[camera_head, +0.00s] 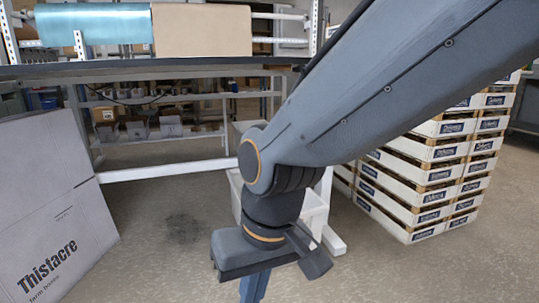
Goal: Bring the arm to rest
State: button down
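My arm comes in from the top right and bends down at the wrist in the middle of the picture. My gripper (254,288) points down at the bottom edge, over the concrete floor. Only a narrow blue-grey part of it shows below the wrist housing, and the picture edge cuts it off. The fingertips are out of view, so I cannot tell whether it is open or shut, or whether it holds anything.
A workbench (180,68) with blue and brown rolls stands behind. A white bin (315,215) sits behind my wrist. Stacked white crates (425,185) stand at right, a large Thistacre carton (50,200) at left. Floor (160,255) between carton and wrist is clear.

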jog(key=s+d+r+n, duration=0.1)
jog(key=s+d, duration=0.1)
jog(key=s, duration=0.4)
jog(key=d+r+m+p, duration=0.2)
jog(key=d+r+p, duration=0.4)
jog(key=r+p, duration=0.3)
jog(key=d+r+m+h+p, duration=0.1)
jog(key=d+r+p, duration=0.6)
jog(key=p, duration=0.9)
jog(key=d+r+m+h+p, duration=0.1)
jog(key=d+r+m+p, duration=0.2)
jog(key=d+r+p, duration=0.4)
jog(key=shift+w+d+r+g+p, duration=0.15)
jog(key=shift+w+r+g+p, duration=0.25)
jog(key=shift+r+p, duration=2.6)
jog(key=shift+f, duration=0.15)
